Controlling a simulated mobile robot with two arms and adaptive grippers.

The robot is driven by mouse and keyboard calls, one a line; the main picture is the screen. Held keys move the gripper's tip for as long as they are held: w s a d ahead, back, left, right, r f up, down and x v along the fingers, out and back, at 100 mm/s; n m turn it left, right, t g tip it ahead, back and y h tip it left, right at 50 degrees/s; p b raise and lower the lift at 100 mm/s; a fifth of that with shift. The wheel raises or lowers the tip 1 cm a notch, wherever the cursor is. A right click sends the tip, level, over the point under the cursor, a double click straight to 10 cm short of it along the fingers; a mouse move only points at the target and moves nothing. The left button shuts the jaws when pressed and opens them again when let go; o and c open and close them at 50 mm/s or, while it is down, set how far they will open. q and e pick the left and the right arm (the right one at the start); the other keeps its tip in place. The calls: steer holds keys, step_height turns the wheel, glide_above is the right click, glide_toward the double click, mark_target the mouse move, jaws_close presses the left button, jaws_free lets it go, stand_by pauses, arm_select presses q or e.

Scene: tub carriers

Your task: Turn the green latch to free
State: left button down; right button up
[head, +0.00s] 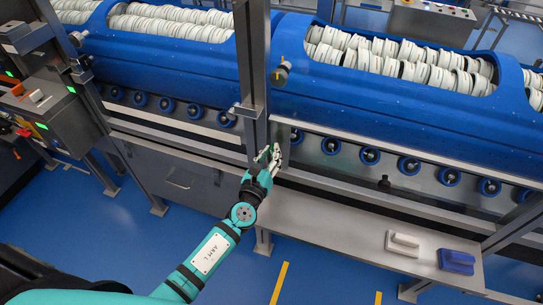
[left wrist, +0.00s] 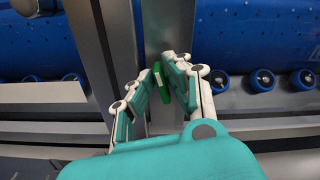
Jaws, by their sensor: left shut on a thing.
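The green latch (left wrist: 164,94) shows in the left wrist view as a small bright green piece in front of a grey steel post. My left gripper (left wrist: 165,68) has its teal and white fingers on both sides of the latch and is shut on it. The fingers cover part of the latch, so its exact angle is hard to tell. In the head view my left gripper (head: 271,156) is at the post, just above the steel shelf, and the latch cannot be made out behind the fingers. My right gripper is not in view.
The grey steel post (head: 252,65) rises in front of blue tubs (head: 405,105) filled with white rings. A steel shelf (head: 345,230) holds a white block (head: 402,243) and a blue block (head: 456,261). A control box (head: 70,120) stands at the left. The blue floor in front is clear.

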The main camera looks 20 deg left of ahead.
arm_select(q)
steer(key=shift+a+f+n+b, duration=0.15)
steer(key=shift+n+b, duration=0.8)
steer(key=shift+n, duration=1.5)
steer(key=shift+a+f+n+b, duration=0.15)
steer(key=shift+n+b, duration=0.85)
steer(key=shift+n, duration=1.5)
steer(key=shift+a+f+n+b, duration=0.15)
steer(key=shift+n+b, duration=0.8)
steer(key=shift+n, duration=1.5)
steer(key=c, duration=1.4)
jaws_free()
steer(key=shift+c, duration=0.2)
steer(key=shift+o, duration=0.2)
steer(key=shift+f, duration=0.1)
